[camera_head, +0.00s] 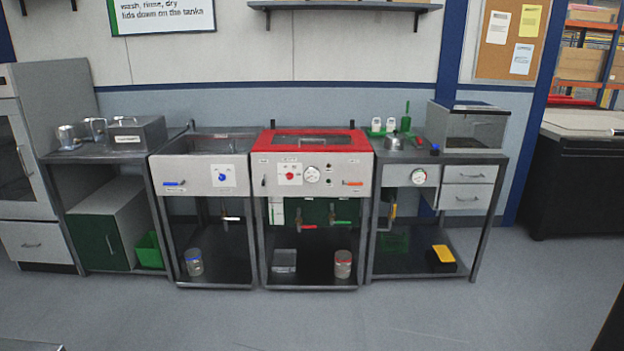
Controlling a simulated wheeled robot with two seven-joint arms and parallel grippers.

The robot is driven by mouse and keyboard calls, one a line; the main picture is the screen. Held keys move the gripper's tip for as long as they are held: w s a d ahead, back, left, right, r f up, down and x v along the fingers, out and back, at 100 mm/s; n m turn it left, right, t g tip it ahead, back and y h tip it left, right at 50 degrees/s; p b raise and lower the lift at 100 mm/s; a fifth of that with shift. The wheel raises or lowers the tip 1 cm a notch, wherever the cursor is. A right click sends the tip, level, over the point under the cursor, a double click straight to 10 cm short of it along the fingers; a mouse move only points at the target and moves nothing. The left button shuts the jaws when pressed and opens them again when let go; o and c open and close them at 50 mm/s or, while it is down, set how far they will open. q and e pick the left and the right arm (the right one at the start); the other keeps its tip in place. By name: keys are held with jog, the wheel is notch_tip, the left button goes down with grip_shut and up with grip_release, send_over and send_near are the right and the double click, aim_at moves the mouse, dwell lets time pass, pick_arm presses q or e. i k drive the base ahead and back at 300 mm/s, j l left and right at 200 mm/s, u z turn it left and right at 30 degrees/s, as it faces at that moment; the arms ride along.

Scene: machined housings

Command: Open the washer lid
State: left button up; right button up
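The washer (313,176) is the middle unit of the bench row, with a grey front panel bearing a red knob, a round gauge and a red-handled lever. Neither of my grippers shows in the head view, and nothing touches the lid.
An open-looking grey tank (222,174) with a blue knob adjoins the washer on the left. On the right, a counter (440,158) holds a kettle-like metal pot (394,142), green items and a clear-sided box (468,125). A shelf (345,6) hangs above. The floor (330,318) in front is clear.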

aim_at(361, 146)
jog(key=i+j, duration=0.1)
jog(key=i, duration=1.9)
